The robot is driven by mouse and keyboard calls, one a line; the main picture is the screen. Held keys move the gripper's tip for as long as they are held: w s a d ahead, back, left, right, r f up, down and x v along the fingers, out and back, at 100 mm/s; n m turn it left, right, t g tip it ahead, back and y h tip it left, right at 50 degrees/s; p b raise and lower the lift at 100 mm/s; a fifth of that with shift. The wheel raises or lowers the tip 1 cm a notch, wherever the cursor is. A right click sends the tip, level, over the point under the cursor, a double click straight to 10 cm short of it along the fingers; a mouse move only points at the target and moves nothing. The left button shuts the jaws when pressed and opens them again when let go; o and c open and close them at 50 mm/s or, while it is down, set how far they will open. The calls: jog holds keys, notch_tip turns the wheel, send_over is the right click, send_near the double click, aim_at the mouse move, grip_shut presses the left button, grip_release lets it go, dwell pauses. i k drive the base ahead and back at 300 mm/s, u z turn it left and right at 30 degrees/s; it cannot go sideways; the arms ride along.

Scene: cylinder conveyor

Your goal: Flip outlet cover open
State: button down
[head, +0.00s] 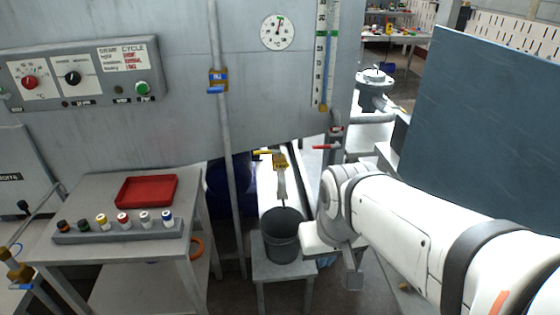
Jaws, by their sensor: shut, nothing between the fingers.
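My white arm reaches in from the lower right, and its wrist is beside the dark bucket. A narrow grey part under the wrist looks like my gripper (353,277); it is shut and empty, low over the floor and right of the bucket. Its fingertips are too small to make out. I cannot pick out an outlet cover for certain. A yellow fitting (280,160) with a spout sits above the bucket, behind and left of my wrist. Part of the area behind my arm is hidden.
The dark bucket (284,238) stands on a small grey stool (258,268), close to my wrist. A grey table (75,202) at left holds a red tray (146,190) and a rack of several small bottles. A vertical pipe (229,150) and a large blue-grey panel (480,125) flank the space.

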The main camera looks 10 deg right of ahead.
aim_at(282, 198)
jog(key=z, duration=0.1)
jog(key=i, duration=1)
